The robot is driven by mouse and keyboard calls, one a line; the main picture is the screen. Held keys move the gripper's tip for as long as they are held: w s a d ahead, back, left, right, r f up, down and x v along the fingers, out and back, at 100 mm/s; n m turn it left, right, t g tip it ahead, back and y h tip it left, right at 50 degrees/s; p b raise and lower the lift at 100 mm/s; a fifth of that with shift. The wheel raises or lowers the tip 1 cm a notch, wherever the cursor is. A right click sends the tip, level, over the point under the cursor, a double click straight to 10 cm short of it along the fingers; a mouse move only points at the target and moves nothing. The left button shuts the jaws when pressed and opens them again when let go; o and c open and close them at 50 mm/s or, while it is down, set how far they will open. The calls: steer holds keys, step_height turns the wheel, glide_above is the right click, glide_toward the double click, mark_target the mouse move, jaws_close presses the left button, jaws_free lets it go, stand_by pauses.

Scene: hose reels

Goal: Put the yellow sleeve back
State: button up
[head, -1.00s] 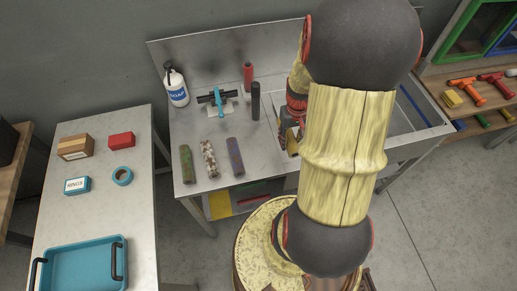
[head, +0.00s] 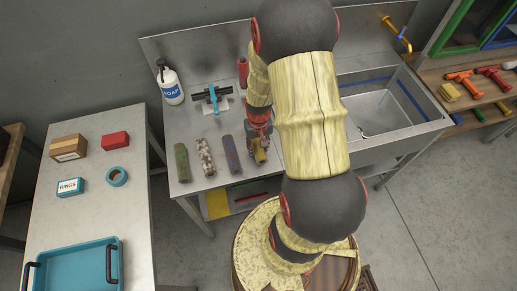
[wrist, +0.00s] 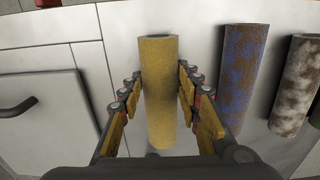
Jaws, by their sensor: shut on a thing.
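The yellow sleeve (wrist: 159,100) is a plain mustard tube between the two fingers of my gripper (wrist: 160,82) in the wrist view. My gripper is shut on it. In the head view my gripper (head: 259,137) is over the metal worktop, with the yellow sleeve (head: 262,156) just right of the blue-purple sleeve (head: 231,153). I cannot tell whether the yellow sleeve touches the worktop. A white-brown sleeve (head: 205,157) and a green sleeve (head: 181,163) continue the row leftward. The blue-purple sleeve (wrist: 241,75) is right of my gripper in the wrist view, apart from it.
The sink (head: 385,105) is to the right. A side table (head: 95,205) holds boxes, a tape ring and a blue tray (head: 75,268).

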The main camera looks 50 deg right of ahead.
steer(key=shift+f, duration=0.25)
steer(key=shift+f, duration=0.15)
steer(key=o, duration=1)
steer(key=shift+o, duration=0.8)
